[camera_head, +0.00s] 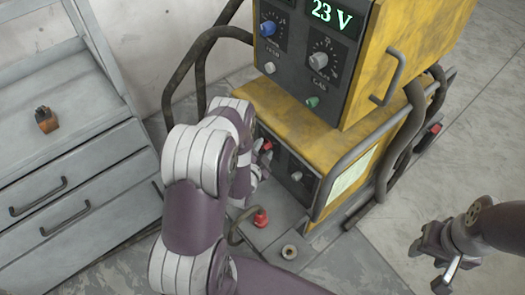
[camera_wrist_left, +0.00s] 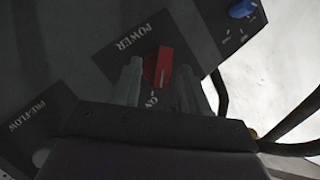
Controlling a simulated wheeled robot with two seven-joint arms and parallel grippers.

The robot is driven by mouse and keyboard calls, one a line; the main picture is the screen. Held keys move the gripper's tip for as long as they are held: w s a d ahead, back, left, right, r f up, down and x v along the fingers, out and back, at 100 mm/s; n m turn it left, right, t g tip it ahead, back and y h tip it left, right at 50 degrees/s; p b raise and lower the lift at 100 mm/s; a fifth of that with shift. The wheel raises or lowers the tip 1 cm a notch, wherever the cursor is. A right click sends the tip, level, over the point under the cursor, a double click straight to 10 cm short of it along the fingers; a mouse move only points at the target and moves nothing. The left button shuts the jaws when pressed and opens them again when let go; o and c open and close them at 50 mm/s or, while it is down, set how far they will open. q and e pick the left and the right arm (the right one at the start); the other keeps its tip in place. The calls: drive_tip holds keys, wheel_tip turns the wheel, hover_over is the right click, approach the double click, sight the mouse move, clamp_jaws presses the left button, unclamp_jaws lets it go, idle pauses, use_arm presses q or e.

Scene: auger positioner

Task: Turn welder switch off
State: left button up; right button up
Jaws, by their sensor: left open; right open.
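The yellow welder (camera_head: 360,75) stands at the upper middle of the head view. Its red power switch (camera_head: 266,144) is on the dark lower front panel, partly hidden by my left arm. In the left wrist view the red switch (camera_wrist_left: 158,68) sits between the two grey fingers, by the labels POWER and ON. My left gripper (camera_head: 261,160) is open at that panel, with a finger on either side of the switch. I cannot tell whether the fingers touch it. My right gripper (camera_head: 436,262) is open and empty at the lower right, away from the welder.
A grey drawer cabinet (camera_head: 75,170) stands at the left, with a small orange-brown object (camera_head: 46,120) on top. Dark hoses (camera_head: 405,140) run along the welder's sides. A red connector (camera_head: 261,217) is at the welder's base. The floor at the right is mostly clear.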

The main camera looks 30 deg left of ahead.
use_arm(q)
drive_tip(key=shift+c, duration=0.2)
clamp_jaws()
drive_tip(key=shift+r, duration=0.1)
